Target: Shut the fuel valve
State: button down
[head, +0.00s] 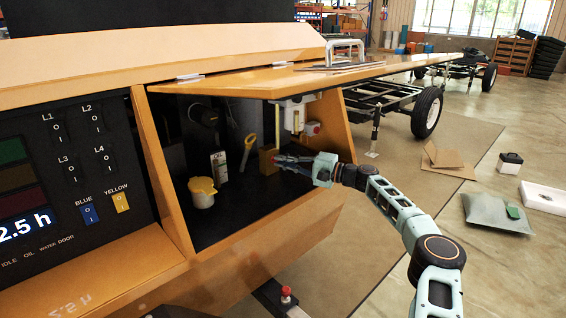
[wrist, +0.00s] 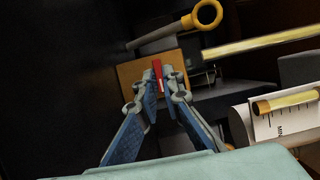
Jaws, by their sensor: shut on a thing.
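My gripper (head: 279,160) reaches into the open compartment of the orange machine. In the wrist view its two fingers (wrist: 160,80) are closed on a small red lever (wrist: 158,70), which looks like the fuel valve's handle. The lever stands in front of a tan block (wrist: 133,74); this block also shows in the head view (head: 267,163), just left of the fingertips. In the head view the gripper hides the lever. The valve body cannot be made out.
A yellow-ringed stick (head: 249,140), a pale yellow-lidded cup (head: 202,192) and a white filter-like part (head: 296,114) are close by. A red button (head: 312,128) sits behind. The raised orange door (head: 330,75) hangs above my arm.

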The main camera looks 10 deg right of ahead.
jog(key=shift+a, duration=0.1)
jog(key=n+h+b, duration=0.1)
jog(key=n+b, duration=0.1)
jog(key=n+h+b, duration=0.1)
jog(key=n+b, duration=0.1)
jog(key=shift+a+r+n+g, duration=0.1)
jog(key=shift+r+n+g, duration=0.05)
jog(key=shift+n+g, duration=0.2)
jog(key=n+h+b, duration=0.1)
jog(key=n+b, duration=0.1)
jog(key=n+h+b, duration=0.1)
jog(key=n+b, duration=0.1)
jog(key=b, duration=0.1)
jog(key=shift+s+a+r, duration=0.1)
jog(key=shift+s+a, duration=0.05)
jog(key=shift+a, duration=0.05)
jog(key=shift+s+a+r+n+t+h+b, duration=0.1)
jog(key=shift+r+n+t+h+b, duration=0.1)
jog(key=shift+n+t+h+b, duration=0.7)
jog(key=shift+a+n+h, duration=0.1)
jog(key=shift+n+h, duration=0.7)
jog(key=shift+n, duration=0.75)
jog(key=shift+r, duration=0.1)
jog(key=c, duration=2.1)
grip_release()
